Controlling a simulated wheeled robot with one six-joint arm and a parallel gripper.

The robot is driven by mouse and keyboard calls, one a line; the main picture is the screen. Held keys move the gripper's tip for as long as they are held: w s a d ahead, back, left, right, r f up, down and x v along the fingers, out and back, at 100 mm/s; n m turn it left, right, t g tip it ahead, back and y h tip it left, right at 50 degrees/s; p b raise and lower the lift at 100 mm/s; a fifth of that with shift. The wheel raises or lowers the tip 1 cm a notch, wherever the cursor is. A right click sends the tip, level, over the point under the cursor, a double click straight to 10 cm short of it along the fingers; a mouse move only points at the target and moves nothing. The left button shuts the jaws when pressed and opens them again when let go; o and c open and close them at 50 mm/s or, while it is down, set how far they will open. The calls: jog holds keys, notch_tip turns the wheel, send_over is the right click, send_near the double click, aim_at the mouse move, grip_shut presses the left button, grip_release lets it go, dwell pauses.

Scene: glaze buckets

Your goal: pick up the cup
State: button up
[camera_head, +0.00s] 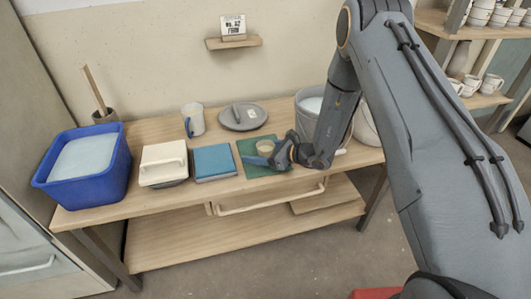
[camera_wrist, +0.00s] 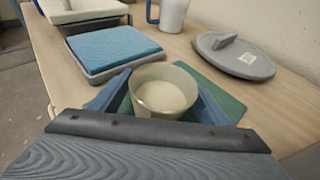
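A small pale cup (camera_head: 265,147) holding a cream-coloured fill is upright over the green mat (camera_head: 246,146) on the table. My gripper (camera_head: 270,155) is low at the cup, reaching in from the right. In the wrist view the cup (camera_wrist: 165,92) sits between the two blue fingers of my gripper (camera_wrist: 164,85), one at each side of it. The fingers are very near its wall; I cannot tell whether they press on it. The cup's lower part is hidden by the gripper. A white mug (camera_head: 195,119) with a blue handle stands farther back.
A grey lid (camera_head: 243,116) lies behind. Grey buckets (camera_head: 309,104) stand at the right, close to my arm.

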jog(key=c, duration=1.1)
jog(key=shift+r, duration=0.15)
notch_tip(320, 180, up, 10)
jog(key=shift+f+b, duration=0.1)
jog(key=shift+b, duration=0.45)
